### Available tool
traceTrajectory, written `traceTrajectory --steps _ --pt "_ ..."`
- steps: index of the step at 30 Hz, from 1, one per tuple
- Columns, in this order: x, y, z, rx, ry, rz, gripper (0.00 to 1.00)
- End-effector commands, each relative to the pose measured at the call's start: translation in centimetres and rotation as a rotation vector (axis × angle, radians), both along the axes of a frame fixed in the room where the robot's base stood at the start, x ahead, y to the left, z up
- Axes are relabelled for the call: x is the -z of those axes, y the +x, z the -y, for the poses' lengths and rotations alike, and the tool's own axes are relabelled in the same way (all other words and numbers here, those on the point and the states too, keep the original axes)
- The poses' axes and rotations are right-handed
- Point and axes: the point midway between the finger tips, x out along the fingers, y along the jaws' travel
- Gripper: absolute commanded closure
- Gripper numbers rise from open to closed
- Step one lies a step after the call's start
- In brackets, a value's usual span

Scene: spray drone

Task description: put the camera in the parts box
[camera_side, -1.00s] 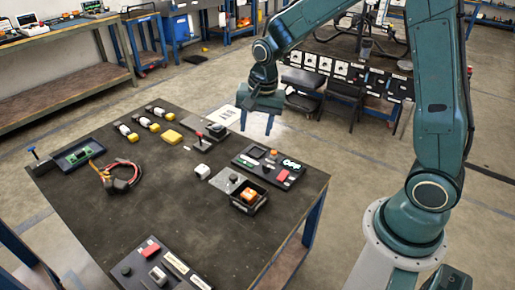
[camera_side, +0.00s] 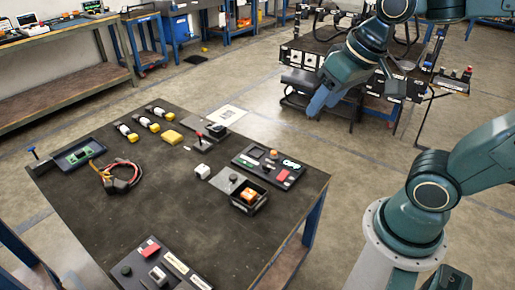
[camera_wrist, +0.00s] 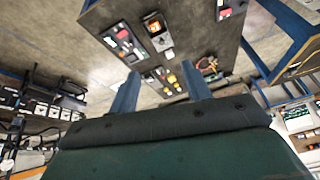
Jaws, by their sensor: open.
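A small open black box (camera_side: 240,208) with an orange item (camera_side: 249,194) in it stands near the right edge of the dark table; it fits the parts box. The orange item also shows in the wrist view (camera_wrist: 155,27). A small white block (camera_side: 203,172) sits on the table left of the box, by a grey plate (camera_side: 227,181). I cannot tell for sure which thing is the camera. My gripper (camera_side: 323,100) is open and empty, in the air beyond the table's right edge. Its two fingers stand apart in the wrist view (camera_wrist: 161,85).
A black panel (camera_side: 268,167) with coloured parts lies behind the box. A joystick unit (camera_side: 212,132), yellow block (camera_side: 172,137), cable bundle (camera_side: 115,178) and green board tray (camera_side: 80,154) are on the table. Another panel (camera_side: 158,268) lies at the front. The table's middle is clear.

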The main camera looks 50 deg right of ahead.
Motion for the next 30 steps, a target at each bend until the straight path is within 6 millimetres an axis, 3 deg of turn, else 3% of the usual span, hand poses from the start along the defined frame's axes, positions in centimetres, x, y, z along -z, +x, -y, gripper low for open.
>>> traceTrajectory --steps 3,10,30 --pt "-0.3 -2.2 -0.1 -0.08 -0.036 0.032 0.52" --pt "-0.3 -4.5 -0.2 -0.178 -0.083 0.062 0.52" --pt "-0.2 -4.8 -0.2 -0.192 -0.09 0.065 0.52"
